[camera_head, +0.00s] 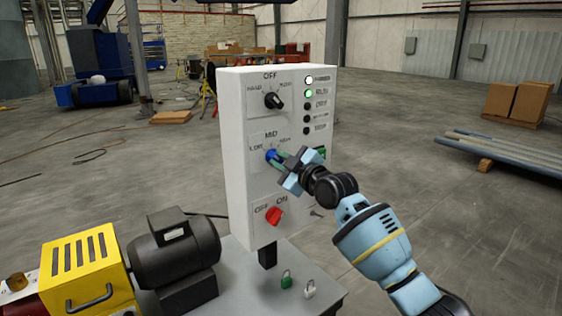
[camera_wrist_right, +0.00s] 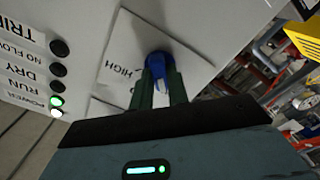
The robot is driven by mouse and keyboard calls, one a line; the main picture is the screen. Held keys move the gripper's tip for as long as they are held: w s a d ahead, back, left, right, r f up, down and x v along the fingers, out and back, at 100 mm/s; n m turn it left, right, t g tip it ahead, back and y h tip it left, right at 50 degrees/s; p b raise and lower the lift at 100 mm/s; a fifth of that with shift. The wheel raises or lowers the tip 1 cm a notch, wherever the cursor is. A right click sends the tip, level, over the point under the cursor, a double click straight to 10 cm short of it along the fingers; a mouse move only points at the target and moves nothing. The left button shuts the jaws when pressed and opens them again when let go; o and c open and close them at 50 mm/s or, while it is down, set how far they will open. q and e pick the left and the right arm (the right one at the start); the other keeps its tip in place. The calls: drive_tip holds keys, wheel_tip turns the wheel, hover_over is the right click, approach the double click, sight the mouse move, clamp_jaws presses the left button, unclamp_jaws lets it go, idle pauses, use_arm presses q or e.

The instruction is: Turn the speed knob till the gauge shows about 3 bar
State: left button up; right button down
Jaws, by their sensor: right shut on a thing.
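The blue speed knob (camera_head: 270,155) sits on the middle plate of the white control panel (camera_head: 233,130), between labels that read LOW, MID and HIGH. My right gripper (camera_head: 279,157) reaches in from the right and is shut on this knob. In the right wrist view the two green fingers (camera_wrist_right: 160,84) stand on either side of the blue knob (camera_wrist_right: 157,61), and HIGH is legible beside it. The fingers hide part of the knob, so its exact pointing is hard to tell. My left gripper is not in view.
A black selector (camera_head: 273,100) is above and a red switch (camera_head: 274,216) below the knob. The white POWER lamp (camera_head: 309,80) and green RUN lamp (camera_head: 309,94) are lit; the lamps below are dark. Padlocks (camera_head: 286,279), a dark motor (camera_head: 174,255) and a yellow guard (camera_head: 85,262) are near the base.

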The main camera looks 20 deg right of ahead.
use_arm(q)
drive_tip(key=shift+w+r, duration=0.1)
use_arm(e)
drive_tip(key=m, duration=0.3)
drive_tip(key=shift+r+p, duration=0.15)
drive_tip(key=shift+p, duration=0.2)
drive_tip(key=m, duration=0.3)
drive_tip(key=shift+p, duration=0.3)
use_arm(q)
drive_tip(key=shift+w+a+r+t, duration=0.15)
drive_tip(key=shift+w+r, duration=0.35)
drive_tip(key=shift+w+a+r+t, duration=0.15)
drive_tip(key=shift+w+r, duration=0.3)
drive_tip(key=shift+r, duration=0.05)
use_arm(e)
drive_tip(key=shift+m, duration=1.3)
drive_tip(key=shift+f, duration=0.2)
drive_tip(key=c, duration=1.4)
unclamp_jaws()
drive_tip(key=shift+o, duration=0.2)
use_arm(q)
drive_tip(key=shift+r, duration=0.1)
use_arm(e)
drive_tip(key=shift+s+d, duration=0.1)
